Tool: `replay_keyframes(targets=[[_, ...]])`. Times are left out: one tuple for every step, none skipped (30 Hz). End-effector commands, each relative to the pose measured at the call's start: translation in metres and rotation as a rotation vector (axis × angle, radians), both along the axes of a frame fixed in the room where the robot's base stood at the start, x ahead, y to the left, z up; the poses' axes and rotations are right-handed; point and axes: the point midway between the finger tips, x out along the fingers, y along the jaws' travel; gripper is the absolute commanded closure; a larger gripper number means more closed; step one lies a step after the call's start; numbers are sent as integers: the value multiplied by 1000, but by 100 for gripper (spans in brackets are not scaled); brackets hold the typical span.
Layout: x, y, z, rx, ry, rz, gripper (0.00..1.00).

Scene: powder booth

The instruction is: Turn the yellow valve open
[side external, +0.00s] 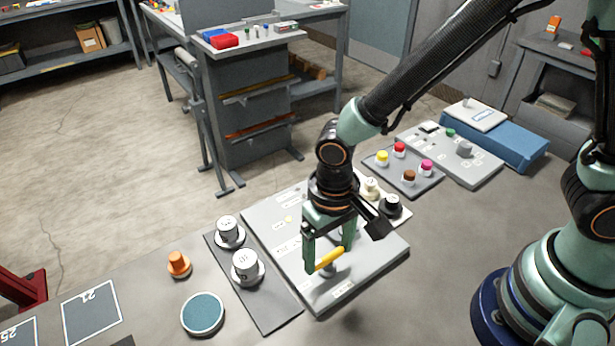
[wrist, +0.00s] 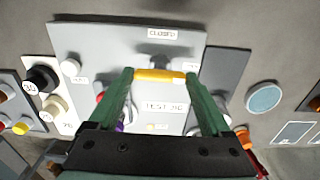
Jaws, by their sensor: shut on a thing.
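The yellow valve (side external: 328,259) is a short bar handle on the light grey test panel (side external: 345,292). In the wrist view the yellow handle (wrist: 158,75) lies crosswise between my fingertips, below a label reading "CLOSED" and above one reading "TEST JIG". My gripper (side external: 328,260) points down over the panel, with its green fingers at the two ends of the handle. In the wrist view my gripper (wrist: 159,76) is shut on the handle lengthwise. The valve's stem is mostly hidden under the handle.
Beside the panel, a dark strip (side external: 270,312) holds white knobs (side external: 246,264). An orange knob (side external: 179,263) and a teal disc (side external: 203,313) stand further left. A board with coloured buttons (side external: 430,184) and a blue case (side external: 520,148) lie behind. The near left bench is fairly clear.

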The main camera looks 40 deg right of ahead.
Motion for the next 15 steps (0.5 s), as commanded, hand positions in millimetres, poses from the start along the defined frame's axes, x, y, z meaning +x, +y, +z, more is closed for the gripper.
replay_keyframes(targets=[[0,0,1,0,1,-3,73],[0,0,1,0,1,-3,14],[0,0,1,0,0,-3,0],[0,0,1,0,0,-2,0],[0,0,1,0,0,-2,0],[0,0,1,0,0,-2,0],[0,0,0,0,0,-2,0],[0,0,0,0,0,-1,0],[0,0,0,0,0,-1,0],[0,0,0,0,0,-1,0],[0,0,1,0,0,-1,0],[0,0,2,1,-1,-1,0],[0,0,3,1,-1,-1,0],[1,0,5,1,-2,-1,0],[1,0,9,1,-2,-1,0]])
